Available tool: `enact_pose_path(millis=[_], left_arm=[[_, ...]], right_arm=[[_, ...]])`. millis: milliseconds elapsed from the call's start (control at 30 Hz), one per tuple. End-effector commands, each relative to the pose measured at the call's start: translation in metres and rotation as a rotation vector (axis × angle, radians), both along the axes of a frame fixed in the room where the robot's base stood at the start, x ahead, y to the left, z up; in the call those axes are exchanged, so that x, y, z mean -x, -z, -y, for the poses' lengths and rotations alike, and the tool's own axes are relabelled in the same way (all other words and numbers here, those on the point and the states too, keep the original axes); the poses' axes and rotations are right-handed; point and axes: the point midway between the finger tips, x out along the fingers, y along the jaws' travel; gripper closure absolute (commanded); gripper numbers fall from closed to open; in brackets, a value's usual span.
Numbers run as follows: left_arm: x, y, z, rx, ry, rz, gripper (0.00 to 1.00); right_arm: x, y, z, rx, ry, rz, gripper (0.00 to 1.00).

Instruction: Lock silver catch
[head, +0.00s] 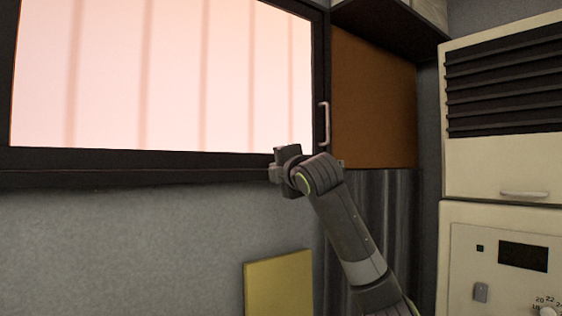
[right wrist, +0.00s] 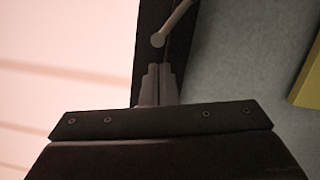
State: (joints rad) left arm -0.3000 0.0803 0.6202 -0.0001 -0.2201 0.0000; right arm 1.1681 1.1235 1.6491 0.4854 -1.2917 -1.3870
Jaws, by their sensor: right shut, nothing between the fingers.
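A thin silver bar (head: 323,123), which looks like the catch, stands upright on the right side of the dark window frame (head: 110,178). In the right wrist view, a grey bar with a round end (right wrist: 158,40) shows at the top against the dark frame. I cannot tell for sure that it is the same piece. My right gripper (head: 286,160) is at the lower right corner of the window; its fingers are hidden in the head view. In the right wrist view its fingertips (right wrist: 157,68) are together and empty, with a small gap in the picture to the round end.
A brown panel (head: 372,100) is right of the window. A cream cabinet with a vent (head: 505,80) and a cream appliance with a dial (head: 522,256) stand at the far right. A yellow panel (head: 278,290) is below the window. The grey wall (head: 120,255) is clear at lower left.

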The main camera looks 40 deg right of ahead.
Motion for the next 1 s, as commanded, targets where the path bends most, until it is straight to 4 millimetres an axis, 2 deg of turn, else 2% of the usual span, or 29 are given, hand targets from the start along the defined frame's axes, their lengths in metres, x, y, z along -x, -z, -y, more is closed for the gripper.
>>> enact_pose_path(millis=[200, 1000], left_arm=[[0.0, -0.0035, 0.0001, 0.0, 0.0, 0.0, 1.0], [-0.0001, -0.0124, 0.0003, 0.0, 0.0, 0.0, 1.0]], right_arm=[[0.0014, -0.0023, 0.0109, -0.001, 0.0, -0.001, 1.0], [0.002, -0.0093, 0.0127, -0.076, 0.0, 0.009, 1.0]])
